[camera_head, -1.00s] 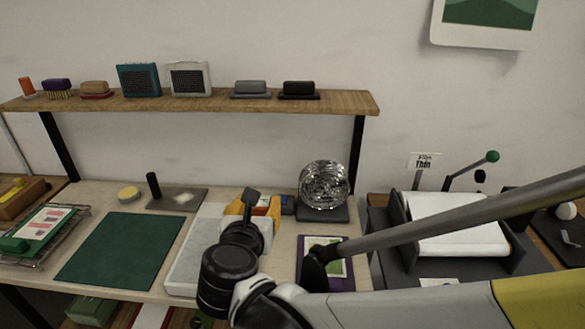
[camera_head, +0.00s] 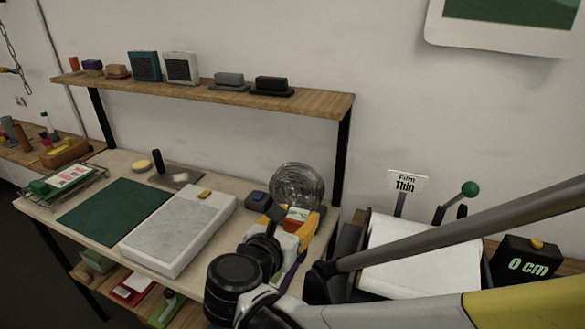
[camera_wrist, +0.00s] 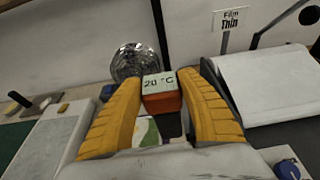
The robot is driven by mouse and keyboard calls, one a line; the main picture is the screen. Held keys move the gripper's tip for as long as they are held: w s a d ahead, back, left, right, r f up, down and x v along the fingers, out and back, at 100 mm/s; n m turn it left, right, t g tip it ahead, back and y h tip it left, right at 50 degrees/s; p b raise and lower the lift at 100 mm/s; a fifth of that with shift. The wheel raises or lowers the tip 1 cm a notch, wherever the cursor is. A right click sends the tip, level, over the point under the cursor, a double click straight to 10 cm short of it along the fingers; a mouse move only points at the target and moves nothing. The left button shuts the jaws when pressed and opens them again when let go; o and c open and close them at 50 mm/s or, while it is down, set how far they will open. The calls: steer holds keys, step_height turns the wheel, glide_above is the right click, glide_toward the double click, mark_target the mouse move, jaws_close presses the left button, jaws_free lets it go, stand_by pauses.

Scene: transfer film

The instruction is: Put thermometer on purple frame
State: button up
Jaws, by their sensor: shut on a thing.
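The thermometer (camera_wrist: 161,92) is a small red-orange box with a pale face reading "20 °C". My gripper (camera_wrist: 161,84), with yellow fingers, is shut on it; in the head view, the gripper (camera_head: 296,218) and the thermometer (camera_head: 298,213) are above the right end of the bench. The purple frame is mostly hidden by my arm in the head view, where a purple edge (camera_head: 291,276) shows. In the wrist view its green and white picture (camera_wrist: 146,131) shows below the thermometer, between the fingers. I cannot tell the gap between them.
A shiny round glass-like object (camera_head: 297,185) stands just behind the gripper. A pale slab (camera_head: 175,232) and a green mat (camera_head: 115,212) lie to the left. A roller machine with a white sheet (camera_head: 420,258) and a "Film Thin" sign (camera_head: 407,181) stand to the right. A wooden shelf (camera_head: 190,90) runs above.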

steer(key=w+a+f+b, duration=0.5)
steer(key=w+a+f, duration=0.2)
steer(key=f, duration=0.3)
steer(key=shift+a, duration=0.4)
steer(key=shift+f+b, duration=0.2)
steer(key=shift+b, duration=0.15)
steer(key=o, duration=1)
steer(key=shift+f, duration=0.15)
steer(key=o, duration=0.4)
steer(key=shift+c, duration=0.2)
